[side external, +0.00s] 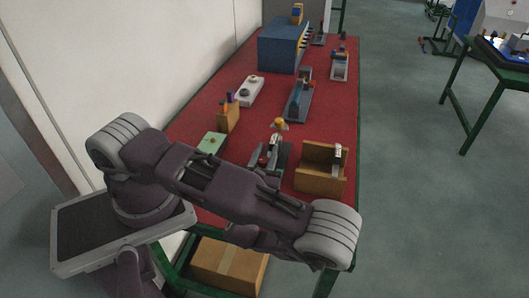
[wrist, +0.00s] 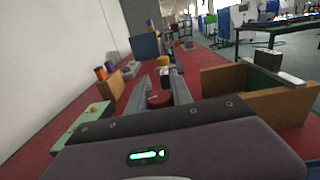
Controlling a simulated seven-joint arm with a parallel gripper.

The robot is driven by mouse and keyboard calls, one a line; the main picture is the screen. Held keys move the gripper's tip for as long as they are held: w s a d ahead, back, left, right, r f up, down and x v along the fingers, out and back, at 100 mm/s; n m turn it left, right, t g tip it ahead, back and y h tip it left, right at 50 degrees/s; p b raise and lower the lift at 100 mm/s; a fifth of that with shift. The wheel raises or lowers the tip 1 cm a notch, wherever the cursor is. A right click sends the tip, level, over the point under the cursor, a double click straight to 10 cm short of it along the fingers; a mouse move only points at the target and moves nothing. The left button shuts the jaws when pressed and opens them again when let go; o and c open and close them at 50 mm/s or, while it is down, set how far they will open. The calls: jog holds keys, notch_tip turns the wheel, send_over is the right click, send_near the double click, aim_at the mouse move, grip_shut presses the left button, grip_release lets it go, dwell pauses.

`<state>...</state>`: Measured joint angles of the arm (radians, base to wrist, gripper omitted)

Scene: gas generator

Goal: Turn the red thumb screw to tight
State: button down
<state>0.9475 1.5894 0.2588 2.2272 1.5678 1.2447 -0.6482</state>
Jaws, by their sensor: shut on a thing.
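The red thumb screw (wrist: 159,98) shows in the wrist view as a round dark red knob, low between the two grey fingers of my gripper (wrist: 161,84). The fingers stand on its left and right and are shut on it. Its mount is largely hidden behind the gripper body. My gripper is partly visible there, near a grey fixture (side external: 274,146) with a yellow top (side external: 279,125). The screw's turned position cannot be read.
A wooden open box (side external: 322,181) stands close on the right. A green-topped box (side external: 211,143) and a wooden block (side external: 229,117) stand on the left. A blue cabinet (side external: 283,46) and several devices stand farther along the red tabletop (side external: 205,98). A wall borders the left.

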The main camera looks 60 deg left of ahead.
aim_at(261, 164)
jog(key=shift+w+d+m+t+h, duration=0.1)
jog(key=shift+d+m+t+h, duration=0.05)
jog(key=shift+m+t+h, duration=0.65)
jog(key=shift+w+d+m+t+h, duration=0.15)
jog(key=shift+m+t+h, duration=0.45)
jog(key=shift+h, duration=0.3)
jog(key=c, duration=1.1)
grip_release()
jog(key=v, duration=0.7)
jog(key=shift+s, duration=0.1)
